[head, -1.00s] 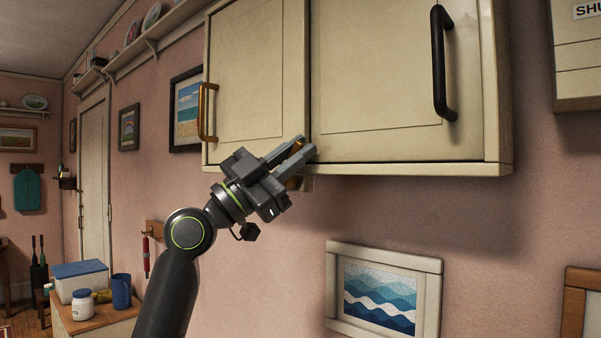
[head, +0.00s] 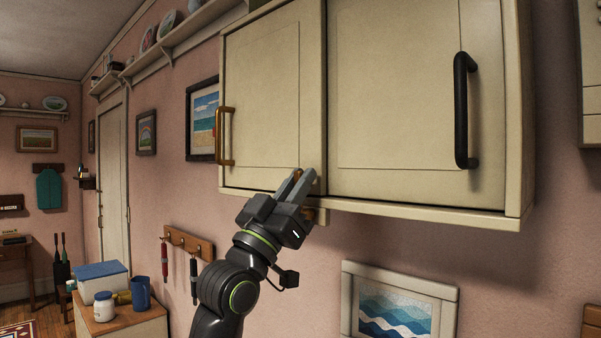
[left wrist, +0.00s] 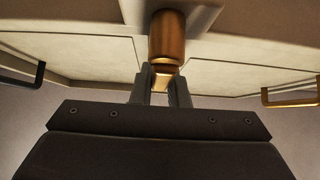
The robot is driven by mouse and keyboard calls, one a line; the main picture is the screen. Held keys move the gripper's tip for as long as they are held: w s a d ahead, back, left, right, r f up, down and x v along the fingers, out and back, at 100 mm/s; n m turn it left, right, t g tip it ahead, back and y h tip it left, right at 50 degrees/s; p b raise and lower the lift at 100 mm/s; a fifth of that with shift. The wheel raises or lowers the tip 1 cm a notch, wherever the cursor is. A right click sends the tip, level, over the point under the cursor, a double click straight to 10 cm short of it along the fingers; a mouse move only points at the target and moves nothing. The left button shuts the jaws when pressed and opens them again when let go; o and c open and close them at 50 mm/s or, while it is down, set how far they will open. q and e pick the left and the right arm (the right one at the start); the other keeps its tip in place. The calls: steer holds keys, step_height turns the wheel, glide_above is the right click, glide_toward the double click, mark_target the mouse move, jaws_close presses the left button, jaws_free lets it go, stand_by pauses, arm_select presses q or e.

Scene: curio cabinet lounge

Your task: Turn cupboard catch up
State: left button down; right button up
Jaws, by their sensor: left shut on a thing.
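The cream cupboard (head: 420,90) hangs on the pink wall with two doors. Its brass catch (head: 297,175) shows at the lower edge between the doors, mostly hidden by my gripper in the head view. In the left wrist view the catch (left wrist: 166,40) is a brass round piece with a narrower bar below it. My left gripper (head: 304,182) points up at the cupboard's lower edge and is shut on the catch. Its fingers (left wrist: 160,90) sit on either side of the brass bar. My right gripper is in neither view.
The left door has a brass handle (head: 219,136), the right door a black handle (head: 461,110). Below are a framed wave picture (head: 398,307) and a key rack (head: 189,244). A small cabinet (head: 125,322) with a blue-lidded box and mug stands at lower left.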

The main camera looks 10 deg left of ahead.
arm_select(q)
steer(key=shift+w+f, duration=0.1)
stand_by(0.3)
steer(key=c, duration=1.4)
jaws_free()
steer(key=b+v, duration=0.6)
steer(key=v, duration=1.1)
steer(key=shift+s, duration=0.2)
steer(key=shift+f+n, duration=0.2)
steer(key=shift+n, duration=0.1)
